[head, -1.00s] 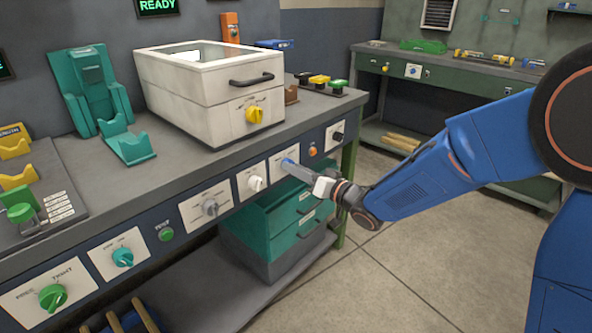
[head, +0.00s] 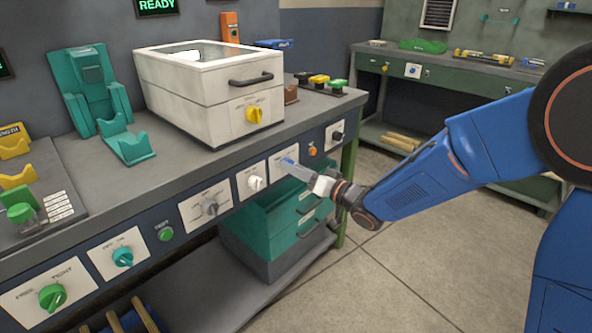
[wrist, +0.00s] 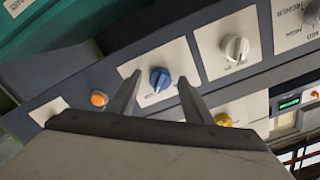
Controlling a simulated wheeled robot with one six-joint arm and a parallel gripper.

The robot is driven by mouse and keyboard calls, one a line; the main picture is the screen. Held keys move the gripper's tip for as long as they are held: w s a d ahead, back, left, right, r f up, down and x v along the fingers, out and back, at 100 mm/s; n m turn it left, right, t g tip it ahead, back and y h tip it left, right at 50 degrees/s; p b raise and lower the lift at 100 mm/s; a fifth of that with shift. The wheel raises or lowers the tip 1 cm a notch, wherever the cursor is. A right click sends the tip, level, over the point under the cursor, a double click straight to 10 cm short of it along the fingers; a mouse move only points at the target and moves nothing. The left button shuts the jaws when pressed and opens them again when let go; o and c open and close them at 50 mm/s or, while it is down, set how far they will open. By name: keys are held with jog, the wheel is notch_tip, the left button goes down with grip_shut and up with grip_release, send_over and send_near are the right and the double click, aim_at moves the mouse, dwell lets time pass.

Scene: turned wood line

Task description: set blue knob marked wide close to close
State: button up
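The blue knob (wrist: 160,79) sits on a white plate (wrist: 153,57) in the wrist view, with small print on the plate too blurred to read. In the head view the blue knob (head: 288,162) shows only in part at the front panel, beside my fingers. My gripper (wrist: 160,76) is open, one finger on each side of the knob with a gap to both. I cannot tell how far the fingertips are from the plate. In the head view my gripper (head: 303,171) reaches the panel from the right.
An orange button (wrist: 98,99) and a white knob (wrist: 236,48) flank the plate. A yellow knob (head: 254,114) is on the white box (head: 200,100) on the bench above. Green drawers (head: 285,225) stand below the panel. Open floor lies to the right.

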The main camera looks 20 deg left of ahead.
jog(key=v, duration=1.7)
jog(key=shift+d, duration=0.2)
